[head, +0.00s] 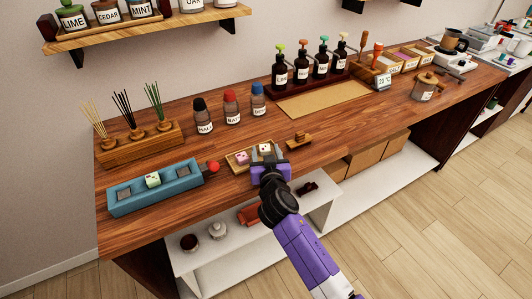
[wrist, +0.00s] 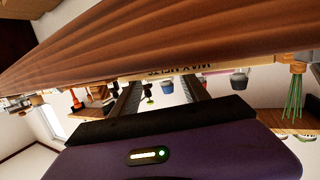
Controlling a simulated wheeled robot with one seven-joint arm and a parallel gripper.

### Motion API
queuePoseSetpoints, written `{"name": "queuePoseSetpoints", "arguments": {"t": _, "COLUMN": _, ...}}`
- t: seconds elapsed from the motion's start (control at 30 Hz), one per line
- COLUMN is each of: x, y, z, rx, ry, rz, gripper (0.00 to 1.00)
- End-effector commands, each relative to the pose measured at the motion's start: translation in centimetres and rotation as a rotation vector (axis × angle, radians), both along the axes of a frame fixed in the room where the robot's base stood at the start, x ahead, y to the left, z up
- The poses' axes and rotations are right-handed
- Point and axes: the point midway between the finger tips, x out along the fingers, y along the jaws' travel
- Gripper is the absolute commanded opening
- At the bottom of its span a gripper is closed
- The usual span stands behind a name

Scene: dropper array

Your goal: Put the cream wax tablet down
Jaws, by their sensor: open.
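The cream wax tablet (head: 265,148) with a dark mark shows at the right part of a small wooden tray (head: 232,162). My gripper (head: 266,154) is at that tray, open, with its grey fingers around or beside the tablet; I cannot tell whether they touch it. A pink wax tablet (head: 242,157) lies in the tray to the left. In the wrist view the open fingers (wrist: 160,95) point at the tray's edge, lettered "WAX MELTS" (wrist: 185,71); no tablet is clearly seen between them.
A wooden stamp-like piece (head: 299,141) lies right of my gripper. Three labelled bottles (head: 231,107) stand behind. Bare wooden counter (head: 330,137) lies to the right.

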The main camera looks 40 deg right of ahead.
Motion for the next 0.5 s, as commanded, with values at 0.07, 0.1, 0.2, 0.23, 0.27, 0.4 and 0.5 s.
{"name": "queuePoseSetpoints", "arguments": {"t": 0.07, "x": 0.0, "y": 0.0, "z": 0.2, "rx": 0.000, "ry": 0.000, "rz": 0.000, "gripper": 0.53}}
{"name": "queuePoseSetpoints", "arguments": {"t": 0.1, "x": 0.0, "y": 0.0, "z": 0.3, "rx": 0.000, "ry": 0.000, "rz": 0.000, "gripper": 0.53}}
{"name": "queuePoseSetpoints", "arguments": {"t": 0.2, "x": -0.6, "y": 0.6, "z": 0.2, "rx": 0.000, "ry": 0.000, "rz": 0.002, "gripper": 0.53}}
{"name": "queuePoseSetpoints", "arguments": {"t": 0.23, "x": -1.0, "y": 0.8, "z": 0.3, "rx": 0.000, "ry": 0.000, "rz": 0.001, "gripper": 0.53}}
{"name": "queuePoseSetpoints", "arguments": {"t": 0.27, "x": -1.4, "y": 1.2, "z": 0.4, "rx": 0.000, "ry": 0.001, "rz": 0.001, "gripper": 0.53}}
{"name": "queuePoseSetpoints", "arguments": {"t": 0.4, "x": -3.6, "y": 2.9, "z": 0.8, "rx": -0.001, "ry": 0.002, "rz": 0.002, "gripper": 0.53}}
{"name": "queuePoseSetpoints", "arguments": {"t": 0.5, "x": -5.3, "y": 4.1, "z": 1.3, "rx": 0.000, "ry": 0.000, "rz": 0.002, "gripper": 0.53}}
